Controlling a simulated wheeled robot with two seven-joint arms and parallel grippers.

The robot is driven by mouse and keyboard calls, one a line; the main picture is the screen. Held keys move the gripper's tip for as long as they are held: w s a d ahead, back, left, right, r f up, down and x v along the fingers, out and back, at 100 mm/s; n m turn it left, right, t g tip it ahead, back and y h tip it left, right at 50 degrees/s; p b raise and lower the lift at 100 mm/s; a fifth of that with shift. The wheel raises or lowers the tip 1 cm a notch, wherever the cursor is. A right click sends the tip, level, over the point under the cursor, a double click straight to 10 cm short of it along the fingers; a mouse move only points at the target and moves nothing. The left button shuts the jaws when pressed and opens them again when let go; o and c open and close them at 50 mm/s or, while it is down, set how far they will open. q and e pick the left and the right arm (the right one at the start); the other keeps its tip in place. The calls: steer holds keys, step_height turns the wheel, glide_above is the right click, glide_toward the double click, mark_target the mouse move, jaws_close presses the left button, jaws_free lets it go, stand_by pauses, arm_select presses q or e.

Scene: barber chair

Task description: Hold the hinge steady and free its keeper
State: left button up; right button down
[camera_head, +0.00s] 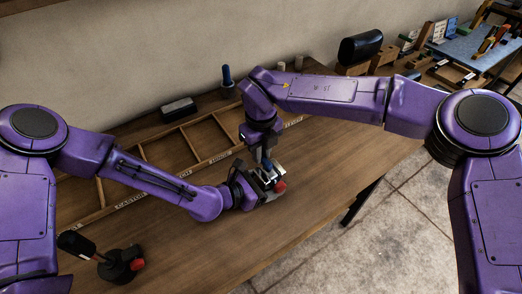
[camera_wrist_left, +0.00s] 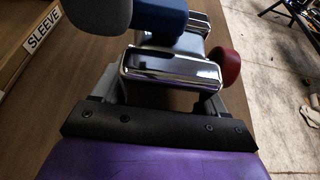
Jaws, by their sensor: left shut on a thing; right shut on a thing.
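The hinge (camera_wrist_left: 170,68) is a chrome, rounded-edge block with a dark slot in its top. In the head view it (camera_head: 268,176) sits low over the table, partly hidden by my grippers. My left gripper (camera_wrist_left: 163,92) is shut on it, one grey finger on each side. A red knob (camera_wrist_left: 229,66) stands at its right end and also shows in the head view (camera_head: 279,186). My right gripper (camera_head: 265,155) comes down from above, shut on a blue-and-grey part (camera_wrist_left: 165,20) at the hinge. I cannot tell the keeper apart from these parts.
A wooden tray (camera_head: 172,152) with labelled compartments lies along the back of the table. A black device with a red knob (camera_head: 122,264) stands at front left. A dark box (camera_head: 178,108) and a blue-handled tool (camera_head: 227,77) stand behind the tray. The table right of the hinge is clear.

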steer(key=c, duration=1)
jaws_free()
steer(key=shift+c, duration=0.2)
step_height(320, 180, up, 12)
arm_select(q)
steer(key=o, duration=1.6)
steer(key=shift+c, duration=0.2)
